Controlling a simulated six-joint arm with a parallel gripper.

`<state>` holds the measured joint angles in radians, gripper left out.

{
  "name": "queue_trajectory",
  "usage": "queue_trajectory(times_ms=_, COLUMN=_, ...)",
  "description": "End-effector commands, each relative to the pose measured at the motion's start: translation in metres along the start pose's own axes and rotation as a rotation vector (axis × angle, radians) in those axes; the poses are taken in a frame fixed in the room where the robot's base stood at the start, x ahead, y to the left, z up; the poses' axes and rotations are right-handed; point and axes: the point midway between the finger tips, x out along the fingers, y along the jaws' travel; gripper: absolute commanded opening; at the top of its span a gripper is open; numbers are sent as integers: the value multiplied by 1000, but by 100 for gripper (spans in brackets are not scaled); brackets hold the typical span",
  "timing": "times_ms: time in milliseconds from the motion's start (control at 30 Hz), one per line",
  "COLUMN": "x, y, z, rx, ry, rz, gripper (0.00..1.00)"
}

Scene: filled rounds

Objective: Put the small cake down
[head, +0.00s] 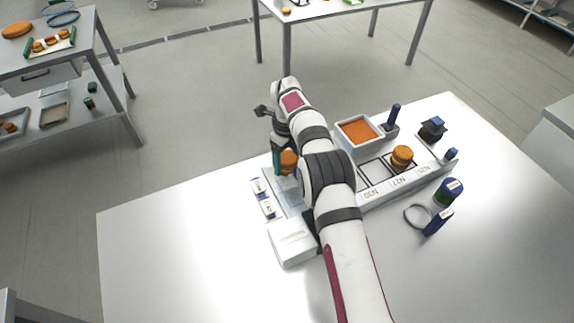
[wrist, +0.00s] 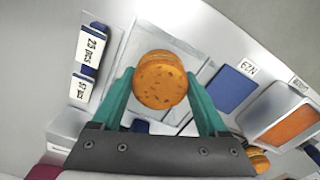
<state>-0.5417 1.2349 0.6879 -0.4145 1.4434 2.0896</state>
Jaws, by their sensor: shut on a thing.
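The small cake (wrist: 160,80) is a round orange-brown filled round with darker specks. My gripper (wrist: 161,76), with green fingers, is shut on it, one finger on each side. In the head view the cake (head: 289,163) shows partly beside my gripper (head: 283,162), left of my arm. Behind the cake in the wrist view is a pale grey plate (wrist: 198,68). I cannot tell whether the cake touches it. My arm hides part of this area in the head view.
Two label blocks (head: 263,198) and a white box (head: 291,244) lie near the plate. The table's front left is clear.

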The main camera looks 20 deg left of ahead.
Motion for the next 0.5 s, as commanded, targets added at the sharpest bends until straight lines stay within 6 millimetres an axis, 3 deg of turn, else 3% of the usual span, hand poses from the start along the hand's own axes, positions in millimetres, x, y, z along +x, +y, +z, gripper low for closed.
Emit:
queue_trajectory(times_ms=100, x=21, y=0, z=0, rx=0, ry=1, rz=0, gripper=52)
queue_trajectory(times_ms=433, x=25, y=0, z=0, rx=1, ry=0, rz=0, gripper=52)
queue_trajectory(times_ms=467, x=25, y=0, z=0, rx=1, ry=0, rz=0, gripper=82)
queue_trajectory(times_ms=500, x=25, y=0, z=0, rx=1, ry=0, rz=0, gripper=89)
